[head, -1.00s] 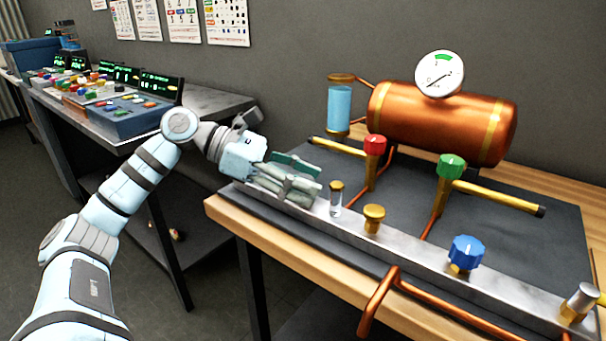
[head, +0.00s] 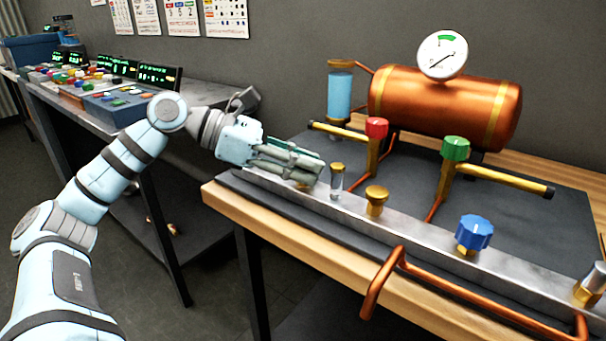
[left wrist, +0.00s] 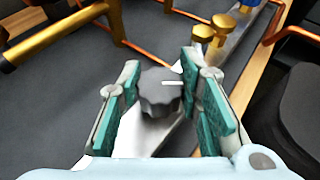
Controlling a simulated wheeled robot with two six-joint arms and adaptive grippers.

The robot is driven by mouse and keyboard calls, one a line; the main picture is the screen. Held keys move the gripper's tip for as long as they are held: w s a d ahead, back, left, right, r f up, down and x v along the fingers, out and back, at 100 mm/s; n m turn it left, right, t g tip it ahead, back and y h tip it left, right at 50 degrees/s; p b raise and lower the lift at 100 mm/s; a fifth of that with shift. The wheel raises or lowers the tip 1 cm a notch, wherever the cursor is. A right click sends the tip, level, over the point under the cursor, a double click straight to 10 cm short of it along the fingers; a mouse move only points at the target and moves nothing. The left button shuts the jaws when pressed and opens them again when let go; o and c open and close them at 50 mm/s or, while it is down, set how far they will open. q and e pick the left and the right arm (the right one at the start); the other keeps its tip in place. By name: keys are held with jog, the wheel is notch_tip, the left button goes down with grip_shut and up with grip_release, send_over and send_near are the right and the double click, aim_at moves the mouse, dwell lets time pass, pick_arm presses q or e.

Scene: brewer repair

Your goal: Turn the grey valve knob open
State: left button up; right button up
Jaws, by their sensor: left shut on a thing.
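The grey valve knob (left wrist: 158,92) is dark and ridged, with a white mark on top that points to the right in the left wrist view. It sits on the metal rail (head: 415,230), at the rail's left end. My left gripper (left wrist: 161,76) is around the knob, with one green-padded finger on each side, shut on it. In the head view, my left gripper (head: 308,167) reaches in from the left low over that rail end and hides the knob. My right gripper is not in view.
Beside the gripper stand a small glass-bodied fitting (head: 337,180) and a brass cap (head: 376,199). A blue knob (head: 474,233) is farther right. Behind are red (head: 377,128) and green (head: 455,148) valves and a copper tank (head: 440,105) with a gauge (head: 442,54).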

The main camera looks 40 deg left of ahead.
pick_arm(q)
jog(key=shift+f+n+t+y+b, duration=0.35)
jog(key=shift+n+t+y+b, duration=0.3)
jog(key=shift+b, duration=0.6)
jog(key=shift+r+n+t+y+b, duration=0.1)
jog(key=shift+n+t+y+b, duration=0.55)
jog(key=shift+n+y+b, duration=0.25)
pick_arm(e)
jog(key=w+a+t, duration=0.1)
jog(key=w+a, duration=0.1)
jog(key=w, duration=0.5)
pick_arm(q)
jog(key=n+t+y+b, duration=0.1)
jog(key=n+y+b, duration=0.2)
jog(key=shift+a+n+t+y, duration=0.1)
jog(key=shift+n+t+y, duration=0.25)
jog(key=shift+t, duration=0.05)
jog(key=shift+r+n+y+b, duration=0.15)
jog(key=shift+n+y+b, duration=0.6)
jog(key=shift+n+y, duration=0.55)
jog(key=shift+r+n+y, duration=0.1)
jog(key=shift+n+y, duration=0.2)
jog(key=shift+y, duration=0.2)
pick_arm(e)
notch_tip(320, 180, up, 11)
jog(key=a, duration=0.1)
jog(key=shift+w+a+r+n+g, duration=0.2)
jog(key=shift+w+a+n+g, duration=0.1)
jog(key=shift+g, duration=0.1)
